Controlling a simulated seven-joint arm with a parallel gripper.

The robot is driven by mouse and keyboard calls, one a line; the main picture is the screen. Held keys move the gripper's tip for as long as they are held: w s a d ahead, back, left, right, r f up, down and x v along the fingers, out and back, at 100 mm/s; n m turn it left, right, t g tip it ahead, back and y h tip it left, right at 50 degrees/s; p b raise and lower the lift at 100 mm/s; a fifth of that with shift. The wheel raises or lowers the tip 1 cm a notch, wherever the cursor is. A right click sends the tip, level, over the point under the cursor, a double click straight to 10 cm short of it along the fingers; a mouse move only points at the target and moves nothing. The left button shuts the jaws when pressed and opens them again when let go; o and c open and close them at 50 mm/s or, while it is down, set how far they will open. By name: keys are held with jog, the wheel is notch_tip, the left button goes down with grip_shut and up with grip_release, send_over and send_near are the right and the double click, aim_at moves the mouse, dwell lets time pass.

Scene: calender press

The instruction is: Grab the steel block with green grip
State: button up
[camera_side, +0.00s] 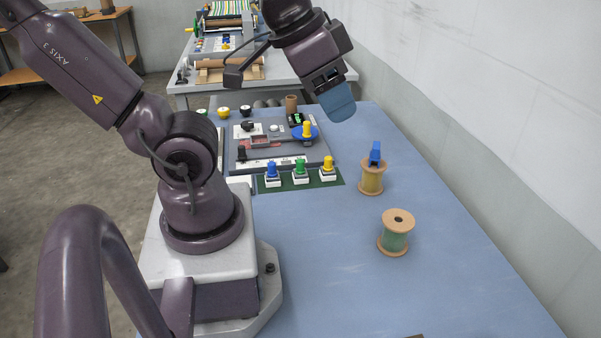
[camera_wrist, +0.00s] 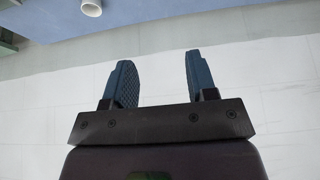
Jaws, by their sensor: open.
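The steel block with green grip (camera_side: 300,168) stands on a dark green strip on the blue table, in the middle of a row of three. A block with a blue grip (camera_side: 272,171) is to its left and one with a yellow grip (camera_side: 328,165) to its right. My gripper (camera_side: 338,103) is raised above the table, up and to the right of the row in the side view, apart from the blocks. In the wrist view my gripper (camera_wrist: 158,75) shows two blue fingers spread apart with nothing between them. The blocks do not show in the wrist view.
A wall (camera_side: 480,110) runs along the right. The table's front is mostly clear.

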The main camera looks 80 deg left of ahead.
jog(key=w+a+f+m+g+y, duration=0.1)
jog(key=w+a+f+g+y, duration=0.1)
jog(key=a+f+g+y, duration=0.35)
jog(key=m+g+y, duration=0.1)
jog(key=m+y, duration=1.1)
jog(key=m, duration=0.4)
send_near(301, 165)
jog(key=shift+w+d+r, duration=0.1)
jog(key=shift+w+d, duration=0.05)
jog(key=shift+w, duration=0.05)
jog(key=shift+s+f+m+t+y, duration=0.1)
jog(key=shift+f+m+t+y, duration=0.15)
jog(key=shift+f+m+t, duration=0.25)
jog(key=a, duration=1.2)
jog(key=shift+s+a+r, duration=0.1)
jog(key=shift+s+r, duration=0.05)
jog(key=shift+s, duration=0.25)
jog(key=shift+a, duration=0.55)
grip_shut()
